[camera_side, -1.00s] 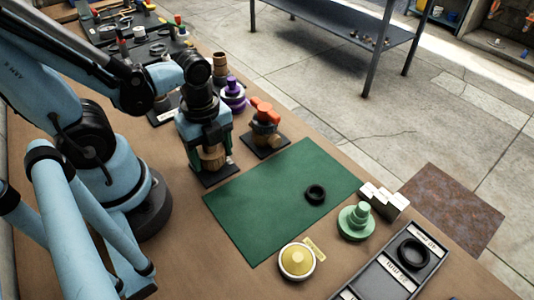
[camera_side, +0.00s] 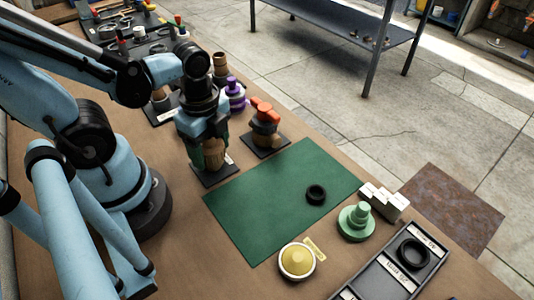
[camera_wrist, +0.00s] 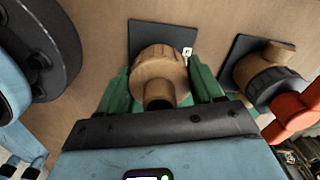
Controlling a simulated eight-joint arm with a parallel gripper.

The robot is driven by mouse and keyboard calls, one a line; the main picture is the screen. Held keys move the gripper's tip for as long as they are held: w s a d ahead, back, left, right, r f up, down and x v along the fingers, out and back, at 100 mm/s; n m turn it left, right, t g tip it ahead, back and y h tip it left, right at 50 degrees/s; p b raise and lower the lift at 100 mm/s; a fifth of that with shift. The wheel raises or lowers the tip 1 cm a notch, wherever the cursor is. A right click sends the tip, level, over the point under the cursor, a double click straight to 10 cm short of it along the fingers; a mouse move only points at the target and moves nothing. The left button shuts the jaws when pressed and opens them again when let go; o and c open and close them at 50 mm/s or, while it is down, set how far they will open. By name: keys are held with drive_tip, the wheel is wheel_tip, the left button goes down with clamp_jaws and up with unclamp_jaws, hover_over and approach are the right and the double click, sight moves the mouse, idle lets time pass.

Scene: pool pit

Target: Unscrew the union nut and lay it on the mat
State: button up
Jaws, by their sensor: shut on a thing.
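The union nut (camera_wrist: 158,62) is a tan, ribbed ring around a pipe end with a dark opening, seen in the wrist view above a dark base plate (camera_wrist: 148,32). My gripper (camera_wrist: 160,88) has its green fingers on either side of the nut, shut on it. In the side view my gripper (camera_side: 203,135) points down over the tan fitting (camera_side: 214,155), whose upper part the fingers hide. I cannot tell how far the nut is turned on its thread. The green mat (camera_side: 265,205) lies flat to the right, with a black ring (camera_side: 316,194) on it.
An orange-handled valve (camera_side: 264,125) stands close right of my gripper, with a purple fitting (camera_side: 235,95) behind. A light green stepped part (camera_side: 356,221), white blocks (camera_side: 384,201), a yellow-topped part (camera_side: 297,261) and a black tray (camera_side: 372,275) surround the mat. Most of the mat is clear.

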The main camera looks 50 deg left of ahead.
drive_tip(key=shift+r, duration=2.85)
drive_tip(key=shift+r, duration=0.1)
drive_tip(key=w+r+n, duration=0.4)
drive_tip(key=w+n, duration=0.3)
drive_tip(key=w+r+n, duration=0.5)
drive_tip(key=w+n, duration=0.2)
drive_tip(key=w, duration=0.1)
drive_tip(key=s+d+f+n, duration=0.2)
drive_tip(key=s+d+f, duration=0.1)
drive_tip(key=d, duration=0.6)
drive_tip(key=s+d+f+n, duration=0.2)
drive_tip(key=s+d+f, duration=0.2)
drive_tip(key=d, duration=0.5)
hover_over(301, 161)
wheel_tip(301, 161, down, 6)
drive_tip(key=shift+d+f, duration=0.1)
drive_tip(key=shift+f, duration=2.05)
